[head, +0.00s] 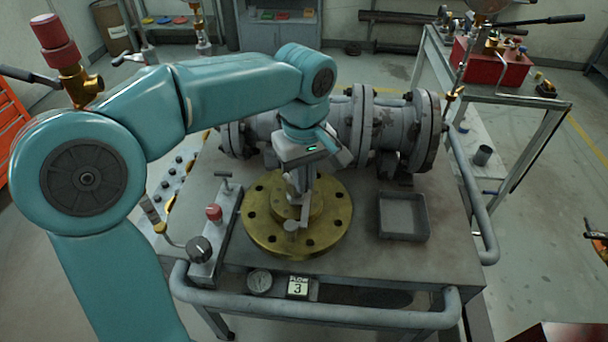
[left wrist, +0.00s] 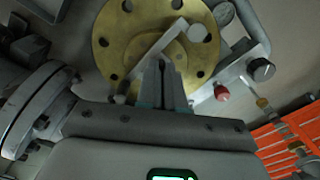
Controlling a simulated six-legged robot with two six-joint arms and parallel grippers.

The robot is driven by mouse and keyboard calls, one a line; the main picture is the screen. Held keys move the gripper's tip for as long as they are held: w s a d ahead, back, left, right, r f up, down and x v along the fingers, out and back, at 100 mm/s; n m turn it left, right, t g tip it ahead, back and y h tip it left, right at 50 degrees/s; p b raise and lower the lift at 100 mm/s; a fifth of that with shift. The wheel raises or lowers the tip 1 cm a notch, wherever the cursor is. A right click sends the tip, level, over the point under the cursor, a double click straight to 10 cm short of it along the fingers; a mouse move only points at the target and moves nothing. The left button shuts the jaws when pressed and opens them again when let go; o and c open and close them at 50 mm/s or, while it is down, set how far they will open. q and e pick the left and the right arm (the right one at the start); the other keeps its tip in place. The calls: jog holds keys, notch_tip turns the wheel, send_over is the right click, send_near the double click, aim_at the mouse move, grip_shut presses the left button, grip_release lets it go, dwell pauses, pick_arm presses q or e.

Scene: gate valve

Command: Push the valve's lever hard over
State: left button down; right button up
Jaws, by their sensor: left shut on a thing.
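The valve's brass flange (head: 258,232) lies flat on the grey bench, with bolt holes around its rim. It also shows in the left wrist view (left wrist: 117,35). The grey lever (head: 305,212) lies across the brass hub, and its bar runs diagonally in the left wrist view (left wrist: 170,42). My left gripper (head: 301,190) reaches down over the hub. Its fingers (left wrist: 166,66) are closed at the bar, shut on the lever. The exact contact is partly hidden by the fingers. My right gripper is not in view.
A control box with a red button (head: 214,212) and a black knob (head: 199,249) stands left of the flange. A grey tray (head: 403,217) sits to the right. A large flanged pipe (head: 383,128) lies behind. A tubular rail (head: 330,315) runs along the bench front.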

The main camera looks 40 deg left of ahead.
pick_arm(q)
jog(key=c, duration=1.3)
grip_release()
jog(key=shift+o, duration=0.2)
notch_tip(320, 180, up, 16)
jog(key=p, duration=0.4)
jog(key=shift+r, duration=0.2)
